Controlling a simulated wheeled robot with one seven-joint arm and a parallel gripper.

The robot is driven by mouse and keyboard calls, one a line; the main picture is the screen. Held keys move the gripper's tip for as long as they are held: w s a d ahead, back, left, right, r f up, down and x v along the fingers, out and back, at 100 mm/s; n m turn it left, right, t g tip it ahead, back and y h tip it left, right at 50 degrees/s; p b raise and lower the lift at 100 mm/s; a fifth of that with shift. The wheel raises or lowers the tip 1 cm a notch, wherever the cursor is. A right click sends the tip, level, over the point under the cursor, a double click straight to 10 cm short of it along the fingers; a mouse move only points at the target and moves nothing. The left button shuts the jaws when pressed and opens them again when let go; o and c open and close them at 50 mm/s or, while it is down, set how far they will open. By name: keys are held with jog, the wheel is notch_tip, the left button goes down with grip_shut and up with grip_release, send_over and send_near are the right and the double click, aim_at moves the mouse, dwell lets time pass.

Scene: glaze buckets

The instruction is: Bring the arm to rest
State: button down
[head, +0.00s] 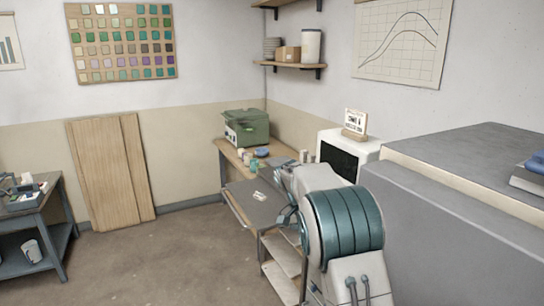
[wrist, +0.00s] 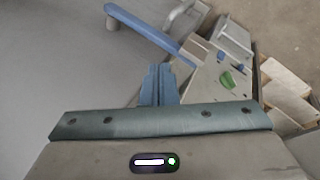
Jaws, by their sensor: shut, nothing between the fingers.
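My gripper (wrist: 158,72) shows in the wrist view, with its two blue fingers together above the teal bar of its palm. The fingers are shut and hold nothing. They point over a plain grey surface and pale, angular parts with a blue bar, and I cannot tell how far away these are. In the head view I cannot make out the gripper clearly.
A wooden bench (head: 230,159) in the corner holds a green machine (head: 247,127) and several small pots. A large grey-topped block (head: 485,160) fills the right. A dark cart (head: 42,212) stands at left. The floor (head: 165,260) between is clear.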

jog(key=s+d+r+n+t+y+b, duration=0.15)
jog(key=s+r, duration=0.25)
jog(key=s, duration=0.5)
jog(key=s+f+n+t+y+b, duration=0.1)
jog(key=s+n+t, duration=0.1)
jog(key=s, duration=0.9)
jog(key=s+f+n+t+y+b, duration=0.1)
jog(key=s+f+n+t+y, duration=0.1)
jog(key=s, duration=0.9)
jog(key=shift+s+f+n, duration=0.2)
jog(key=shift+f+n, duration=0.1)
jog(key=shift+n, duration=0.35)
